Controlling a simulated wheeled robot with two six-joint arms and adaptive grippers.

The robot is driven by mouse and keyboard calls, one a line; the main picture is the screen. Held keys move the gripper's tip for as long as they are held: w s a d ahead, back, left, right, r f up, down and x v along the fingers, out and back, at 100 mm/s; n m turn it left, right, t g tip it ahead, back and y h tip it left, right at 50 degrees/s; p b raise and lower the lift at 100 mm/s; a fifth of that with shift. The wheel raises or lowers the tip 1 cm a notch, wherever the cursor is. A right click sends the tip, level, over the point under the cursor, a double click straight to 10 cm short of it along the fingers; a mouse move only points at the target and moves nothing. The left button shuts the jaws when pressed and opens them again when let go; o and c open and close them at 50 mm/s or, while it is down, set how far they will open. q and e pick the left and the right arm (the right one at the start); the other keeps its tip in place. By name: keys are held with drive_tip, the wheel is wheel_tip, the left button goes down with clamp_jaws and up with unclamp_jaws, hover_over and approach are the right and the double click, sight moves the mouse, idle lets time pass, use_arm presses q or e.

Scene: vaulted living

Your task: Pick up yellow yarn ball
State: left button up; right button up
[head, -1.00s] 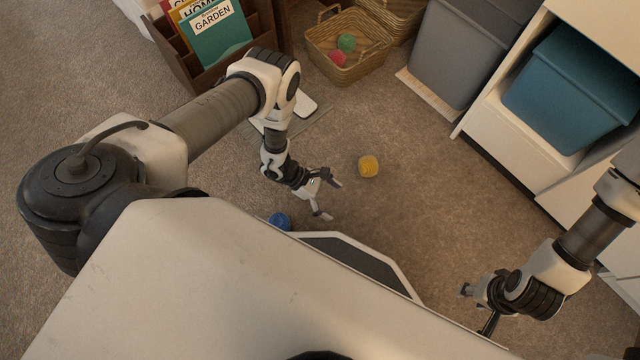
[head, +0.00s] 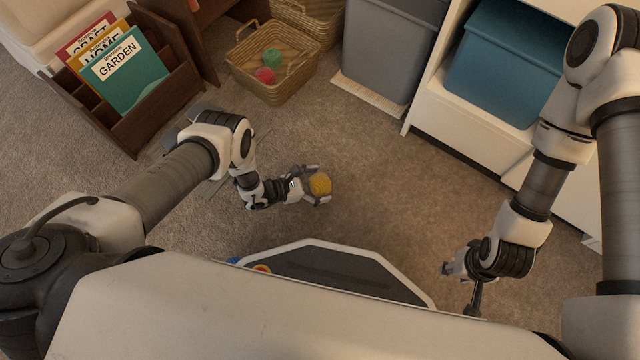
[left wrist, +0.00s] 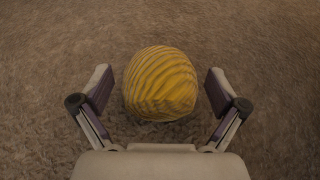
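The yellow yarn ball (head: 320,184) lies on the carpet in front of my base in the head view. In the left wrist view the yarn ball (left wrist: 160,83) sits between the two fingers, with a gap on each side. My left gripper (head: 318,186) is open around the ball; its fingertips (left wrist: 160,88) do not touch it. My right gripper (head: 459,284) is at the lower right, well away from the ball; its fingers are small and partly hidden, so its opening is unclear.
A book rack (head: 150,113) is at the left. A grey bin (head: 390,50) and a white shelf with a teal bin (head: 505,65) stand right. Open carpet lies between.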

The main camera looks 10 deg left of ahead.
use_arm(q)
drive_tip(key=c, duration=0.9)
drive_tip(key=shift+o, duration=0.2)
drive_tip(key=shift+r, duration=0.1)
